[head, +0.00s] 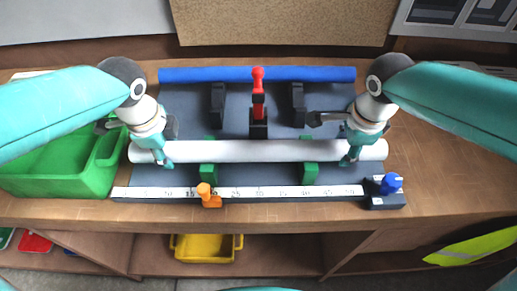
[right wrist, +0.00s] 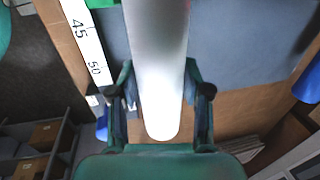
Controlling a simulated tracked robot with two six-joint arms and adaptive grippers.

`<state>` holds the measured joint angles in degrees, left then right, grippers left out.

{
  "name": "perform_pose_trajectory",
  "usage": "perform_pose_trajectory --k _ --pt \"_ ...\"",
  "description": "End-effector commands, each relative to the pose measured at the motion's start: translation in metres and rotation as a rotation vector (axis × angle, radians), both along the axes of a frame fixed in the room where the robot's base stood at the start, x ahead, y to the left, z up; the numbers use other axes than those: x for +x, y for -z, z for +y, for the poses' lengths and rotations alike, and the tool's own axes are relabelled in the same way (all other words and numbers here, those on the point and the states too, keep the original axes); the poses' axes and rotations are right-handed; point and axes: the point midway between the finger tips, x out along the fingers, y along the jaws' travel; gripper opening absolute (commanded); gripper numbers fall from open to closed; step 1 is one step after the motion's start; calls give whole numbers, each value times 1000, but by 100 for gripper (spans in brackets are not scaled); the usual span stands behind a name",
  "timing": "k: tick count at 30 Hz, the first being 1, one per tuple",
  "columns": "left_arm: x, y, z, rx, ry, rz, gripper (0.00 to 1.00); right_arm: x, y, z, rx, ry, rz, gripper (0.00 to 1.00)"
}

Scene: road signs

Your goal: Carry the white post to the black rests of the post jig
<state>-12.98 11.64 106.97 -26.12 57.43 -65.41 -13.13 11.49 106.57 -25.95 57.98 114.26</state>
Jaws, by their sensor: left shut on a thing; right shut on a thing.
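The white post (head: 255,151) lies level across the front part of the post jig, crosswise in the head view. My left gripper (head: 158,152) is shut on it near its left end. My right gripper (head: 355,151) is shut on it near its right end. In the right wrist view the post (right wrist: 160,60) runs between my right fingers (right wrist: 160,95). The black rests (head: 218,104) (head: 297,104) stand behind the post, empty. The post passes over two green rests (head: 208,176) (head: 310,174); I cannot tell whether it touches them.
A red clamp (head: 258,84) stands between the black rests. A blue bar (head: 200,75) lies along the jig's back edge. A ruler (head: 285,191) with an orange stop (head: 208,196) runs along the front. A blue knob (head: 391,184) sits front right. A green bin (head: 55,170) stands left.

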Motion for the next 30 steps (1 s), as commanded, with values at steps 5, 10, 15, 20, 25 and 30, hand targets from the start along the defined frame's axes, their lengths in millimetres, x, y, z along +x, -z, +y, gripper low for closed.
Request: perform_pose_trajectory --k 5,10,15,20,25,30 --pt "1 -5 0 0 0 -3 0 1 -5 0 1 0 -3 0" --pt "0 -17 0 0 0 -3 0 1 -17 0 1 0 -3 0" --pt "0 -33 0 0 0 -2 0 0 -33 0 1 0 -2 0" --pt "0 -47 0 0 0 -2 0 0 -47 0 1 0 -2 0" --pt "0 -51 0 0 0 -1 0 0 -52 0 1 0 -2 0" --pt "0 -51 0 0 0 -1 0 0 -51 0 1 0 -2 0"
